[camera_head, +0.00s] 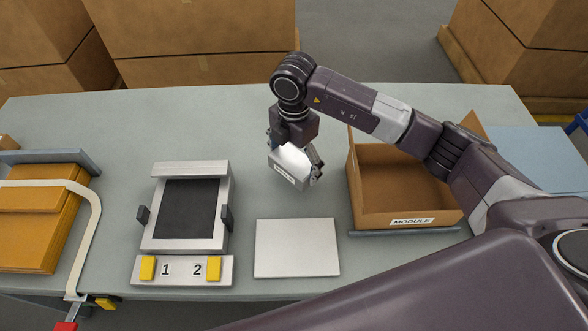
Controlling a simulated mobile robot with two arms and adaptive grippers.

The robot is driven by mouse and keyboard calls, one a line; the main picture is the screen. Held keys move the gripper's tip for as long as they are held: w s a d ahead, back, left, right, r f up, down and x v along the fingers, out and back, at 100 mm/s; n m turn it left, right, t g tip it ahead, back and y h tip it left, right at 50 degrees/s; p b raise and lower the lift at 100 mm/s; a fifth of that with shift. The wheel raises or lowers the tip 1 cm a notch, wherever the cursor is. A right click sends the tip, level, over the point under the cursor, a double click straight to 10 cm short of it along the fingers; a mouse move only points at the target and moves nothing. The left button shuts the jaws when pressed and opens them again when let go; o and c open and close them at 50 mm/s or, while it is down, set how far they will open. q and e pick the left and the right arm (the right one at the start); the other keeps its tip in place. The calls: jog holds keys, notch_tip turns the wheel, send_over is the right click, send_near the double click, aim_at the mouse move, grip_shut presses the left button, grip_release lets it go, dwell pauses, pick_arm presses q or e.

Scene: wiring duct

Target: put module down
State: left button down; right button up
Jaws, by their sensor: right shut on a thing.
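My right gripper (294,166) is shut on a module (290,162), a small white-and-grey block with a label on its front. It holds the module between the fixture and the cardboard box, behind a flat white plate (297,248). The module appears slightly tilted and above the table; the exact gap cannot be told. The open cardboard box (408,219) labelled MODULE stands to the right and its visible inside looks empty. The grey fixture (190,165) with a black pad (187,207) stands to the left. My left gripper is not in view.
The fixture's front strip (183,270) has yellow blocks and the numbers 1 and 2. Orange folders (40,228) and a cream curved strip (92,240) lie at the left. A blue sheet (540,155) lies at the right. The table (110,130) is clear at the back left.

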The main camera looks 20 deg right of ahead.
notch_tip(320, 180, down, 4)
jog(key=shift+r+p, duration=0.25)
jog(key=shift+p, duration=0.15)
jog(key=shift+f, duration=0.2)
jog(key=shift+f, duration=0.2)
jog(key=o, duration=1.5)
jog(key=shift+c, duration=0.2)
